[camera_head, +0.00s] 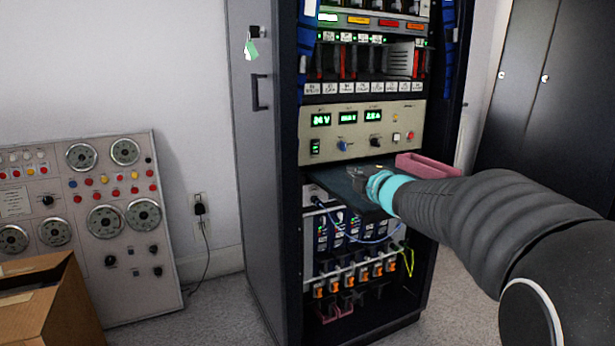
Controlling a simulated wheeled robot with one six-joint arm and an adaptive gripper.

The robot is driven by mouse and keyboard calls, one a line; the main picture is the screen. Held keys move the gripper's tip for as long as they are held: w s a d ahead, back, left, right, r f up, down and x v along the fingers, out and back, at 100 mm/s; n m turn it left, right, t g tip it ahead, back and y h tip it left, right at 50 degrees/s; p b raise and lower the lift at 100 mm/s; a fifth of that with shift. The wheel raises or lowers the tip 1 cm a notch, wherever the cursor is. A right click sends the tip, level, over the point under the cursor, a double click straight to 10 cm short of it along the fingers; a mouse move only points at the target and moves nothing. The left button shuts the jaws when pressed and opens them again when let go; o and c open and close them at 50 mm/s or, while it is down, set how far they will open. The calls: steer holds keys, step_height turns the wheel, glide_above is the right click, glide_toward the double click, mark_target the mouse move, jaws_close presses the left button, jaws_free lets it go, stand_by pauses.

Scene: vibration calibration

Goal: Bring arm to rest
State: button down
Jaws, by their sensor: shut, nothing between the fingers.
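My arm comes in from the right edge in a dark ribbed sleeve with a light blue ring at its end. My gripper (358,173) is small and dark in this view, just past the ring. It is shut with nothing seen in it. It is over a dark shelf (335,181) that sticks out of the equipment rack (260,200), below a beige power supply panel (360,132) with green displays. I cannot tell whether the gripper touches the shelf. My arm hides part of the shelf's right side.
A pink tray (428,165) is at the shelf's right end, close to my arm. Below are wired modules (345,232). A control panel (100,215) leans on the wall at left, behind a cardboard box (60,305). Dark cabinets (550,90) stand at right. Floor shows right of the rack.

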steer(key=s+m+h, duration=0.1)
steer(key=s, duration=0.1)
steer(key=s+d+r+m+h, duration=0.1)
steer(key=s+m, duration=0.1)
steer(key=s+d+m+h+p, duration=0.1)
steer(key=s+m+h, duration=0.1)
steer(key=shift+d+r, duration=0.15)
steer(key=shift+r, duration=0.15)
steer(key=s+a+f+m+g+p, duration=0.1)
steer(key=s+f+m+g, duration=0.2)
steer(key=s, duration=0.8)
steer(key=s+a+f+m+g+p, duration=0.1)
steer(key=s+f+m+g, duration=0.3)
steer(key=s, duration=0.7)
steer(key=s+a+f+m+g+p, duration=0.1)
steer(key=s+a+f+m+g, duration=0.1)
steer(key=s+f+m, duration=0.5)
steer(key=s+g, duration=0.1)
steer(key=s, duration=0.3)
steer(key=shift+s+a+f+g+p, duration=0.2)
steer(key=shift+s+a+g+p, duration=0.1)
steer(key=shift+a+g, duration=0.1)
